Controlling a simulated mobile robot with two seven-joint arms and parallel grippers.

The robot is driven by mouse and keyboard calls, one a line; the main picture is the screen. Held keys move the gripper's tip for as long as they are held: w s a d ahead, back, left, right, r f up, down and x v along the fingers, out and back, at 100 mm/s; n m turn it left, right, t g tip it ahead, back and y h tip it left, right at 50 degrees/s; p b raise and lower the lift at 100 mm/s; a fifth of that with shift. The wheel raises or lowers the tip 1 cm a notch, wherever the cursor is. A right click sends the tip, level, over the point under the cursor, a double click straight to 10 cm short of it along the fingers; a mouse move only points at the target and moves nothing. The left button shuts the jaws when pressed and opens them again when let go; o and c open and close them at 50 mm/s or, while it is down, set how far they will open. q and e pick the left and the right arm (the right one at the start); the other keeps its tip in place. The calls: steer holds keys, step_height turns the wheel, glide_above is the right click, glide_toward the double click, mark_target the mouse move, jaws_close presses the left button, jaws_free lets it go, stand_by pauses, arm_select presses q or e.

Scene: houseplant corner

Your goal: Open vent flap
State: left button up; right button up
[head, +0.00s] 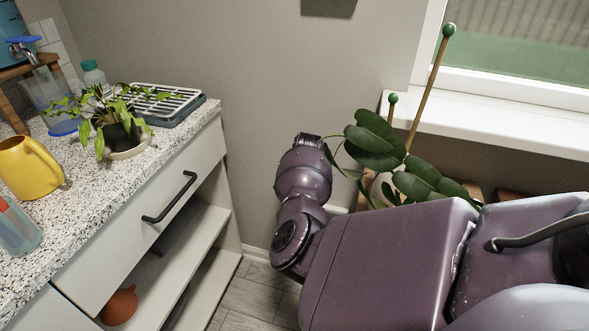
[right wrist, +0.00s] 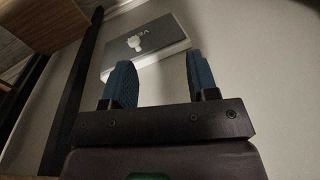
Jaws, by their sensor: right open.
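The vent flap appears in the right wrist view as a grey panel (right wrist: 150,38) with a white edge, a white symbol and lettering that looks like VENT, on a pale wall. A dark grey panel (head: 328,6) at the top edge of the head view, cut off, may be the same thing. My right gripper (right wrist: 160,62) is open and empty, with two blue fingers pointing towards the panel. The left fingertip overlaps the panel's lower edge in the picture; I cannot tell whether it touches. The head view shows my right arm but not its gripper. My left gripper is not in view.
A leafy plant (head: 374,142) with stakes stands beside my right arm, below the white window sill (head: 490,120). At left, a speckled counter (head: 95,190) holds a yellow watering can (head: 28,167), a potted plant (head: 118,130) and a rack (head: 165,103). A dark bar (right wrist: 72,100) runs left of the gripper.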

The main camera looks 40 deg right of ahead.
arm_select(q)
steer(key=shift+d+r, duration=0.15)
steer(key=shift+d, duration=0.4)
arm_select(e)
steer(key=shift+t, duration=0.3)
steer(key=shift+w+a+r, duration=0.1)
steer(key=shift+w+r, duration=0.4)
steer(key=shift+r, duration=0.3)
steer(key=shift+w+r, duration=0.45)
steer(key=shift+r, duration=0.4)
steer(key=shift+w+a+r, duration=0.1)
steer(key=shift+w+r, duration=0.4)
steer(key=shift+r, duration=0.3)
